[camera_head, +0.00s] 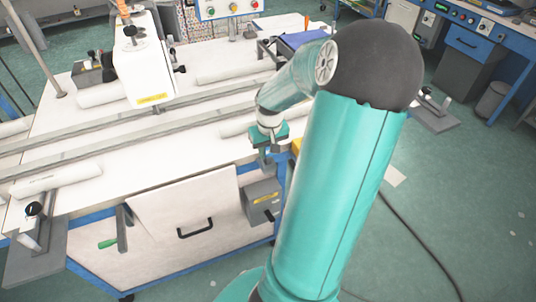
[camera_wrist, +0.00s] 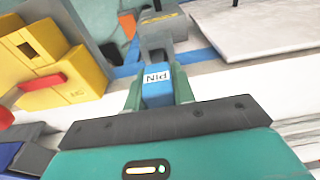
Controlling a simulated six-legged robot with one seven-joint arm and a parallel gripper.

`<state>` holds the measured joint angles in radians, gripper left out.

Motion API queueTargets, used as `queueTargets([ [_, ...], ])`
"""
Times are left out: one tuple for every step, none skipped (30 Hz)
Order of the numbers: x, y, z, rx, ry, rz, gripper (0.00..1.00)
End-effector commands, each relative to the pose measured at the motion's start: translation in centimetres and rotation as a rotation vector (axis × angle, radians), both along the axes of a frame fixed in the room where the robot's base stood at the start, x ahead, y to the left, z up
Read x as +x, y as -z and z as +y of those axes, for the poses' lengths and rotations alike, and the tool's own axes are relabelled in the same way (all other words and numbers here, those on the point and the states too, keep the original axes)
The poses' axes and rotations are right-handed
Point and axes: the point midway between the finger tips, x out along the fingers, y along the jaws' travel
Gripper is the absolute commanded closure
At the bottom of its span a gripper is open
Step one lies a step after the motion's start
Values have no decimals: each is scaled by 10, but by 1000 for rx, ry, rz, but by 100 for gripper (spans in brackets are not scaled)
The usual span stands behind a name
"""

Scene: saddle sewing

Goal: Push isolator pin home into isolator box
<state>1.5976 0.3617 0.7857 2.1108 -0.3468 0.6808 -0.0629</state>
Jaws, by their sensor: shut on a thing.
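My gripper (camera_wrist: 158,78) is shut on a blue pin (camera_wrist: 157,90) with a white label that reads "PIN" upside down. The pin sits between the two green fingers. Beyond its far end in the wrist view is a grey box (camera_wrist: 163,36) with a yellow label, which looks like the isolator box. In the head view this grey box (camera_head: 262,203) hangs on the front of the bench near its right corner. My gripper (camera_head: 267,152) is above it there. I cannot tell whether the pin touches or has entered the box.
A yellow box (camera_wrist: 38,60) with a red handle (camera_wrist: 35,84) is left of my gripper in the wrist view. The white bench (camera_head: 120,190) carries long rails and white rolls. A green-handled lever (camera_head: 121,230) juts from its front. A dark cable (camera_head: 415,240) crosses the floor at right.

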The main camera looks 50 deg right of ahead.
Motion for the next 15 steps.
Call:
queueTargets([
  [0,-2,0,-1,0,0,100],
  [0,-3,0,-1,0,0,100],
  [0,-4,0,-1,0,-1,100],
  [0,-4,0,-1,0,-1,100],
  [0,-5,0,-1,0,-1,100],
  [0,-6,0,0,0,-1,100],
  [0,-7,0,0,0,-1,100],
  [0,-8,0,0,0,0,100],
  [0,-9,0,0,0,0,100],
  [0,-10,0,0,0,0,100],
  [0,-10,0,0,0,0,100],
  [0,-12,0,0,0,0,100],
  [0,-12,0,0,0,0,100],
  [0,-13,0,0,0,0,100],
  [0,-14,0,0,0,0,100],
])
